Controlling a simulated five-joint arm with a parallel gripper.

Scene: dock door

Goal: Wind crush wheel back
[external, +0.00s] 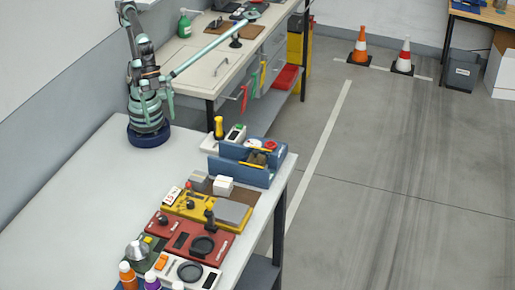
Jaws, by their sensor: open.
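No part is clearly recognisable as the crush wheel at this size. Round parts that show are a dark disc (203,245) on the red panel (186,229), another dark disc (190,270) on the white panel (213,280), and a small red round part (270,146) by the blue open-topped block (238,174). My gripper (157,100) appears to hang, open and empty, close in front of my arm's base at the back of the bench. It is well apart from the panels and the blue block. Its fingertips are small and hard to make out.
The grey bench top (85,190) is clear between my arm and the panels. A yellow panel (200,207) with upright levers and white blocks (222,186) stand among the devices. Bottles (128,275) crowd the front. A second bench (205,68) stands behind.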

